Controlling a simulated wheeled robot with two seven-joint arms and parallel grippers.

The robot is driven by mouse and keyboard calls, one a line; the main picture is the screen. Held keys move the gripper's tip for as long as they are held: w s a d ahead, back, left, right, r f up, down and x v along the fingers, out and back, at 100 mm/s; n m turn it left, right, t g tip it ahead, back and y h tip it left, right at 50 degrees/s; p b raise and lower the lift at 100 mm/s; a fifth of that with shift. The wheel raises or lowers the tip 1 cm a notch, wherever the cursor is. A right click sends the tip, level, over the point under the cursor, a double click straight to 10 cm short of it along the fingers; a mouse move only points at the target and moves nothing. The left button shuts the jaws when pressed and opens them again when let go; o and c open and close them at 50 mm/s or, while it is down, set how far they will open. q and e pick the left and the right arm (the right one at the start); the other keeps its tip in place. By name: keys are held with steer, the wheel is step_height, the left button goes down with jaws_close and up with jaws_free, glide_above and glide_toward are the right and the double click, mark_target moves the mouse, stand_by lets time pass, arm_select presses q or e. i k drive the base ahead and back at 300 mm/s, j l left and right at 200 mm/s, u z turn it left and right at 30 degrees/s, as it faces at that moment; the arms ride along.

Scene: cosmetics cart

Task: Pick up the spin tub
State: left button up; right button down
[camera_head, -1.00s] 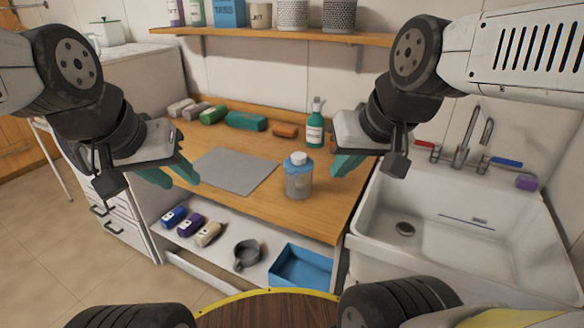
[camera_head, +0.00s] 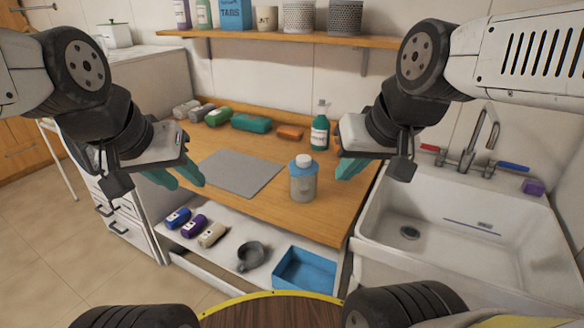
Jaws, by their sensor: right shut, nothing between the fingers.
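Nothing in view is plainly marked as the spin tub. The likeliest is a rounded grey, see-through tub (camera_head: 303,184) with a blue collar and white cap, upright on the wooden counter (camera_head: 330,208) near its front edge. My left gripper (camera_head: 178,179) is to the left of it, above the counter's left front edge, with its teal fingers apart and empty. My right gripper (camera_head: 350,170) is just to the right of the tub, shut and empty. It looks apart from the tub, though the depth between them is hard to judge.
A grey mat (camera_head: 240,172) lies left of the tub. A green bottle (camera_head: 320,132) stands behind it. Several rolled items line the back. A lower shelf holds a blue bin (camera_head: 304,269), a dark cup (camera_head: 252,256) and small packs. A sink (camera_head: 470,215) is at right.

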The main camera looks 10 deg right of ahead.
mark_target(302, 190)
steer(key=i+j+z, duration=0.15)
steer(key=j+z, duration=0.6)
steer(key=i+j+z, duration=0.1)
steer(key=j+z, duration=0.3)
steer(key=k+l, duration=0.25)
steer(key=k, duration=0.2)
steer(key=i+j, duration=0.25)
steer(key=i, duration=0.2)
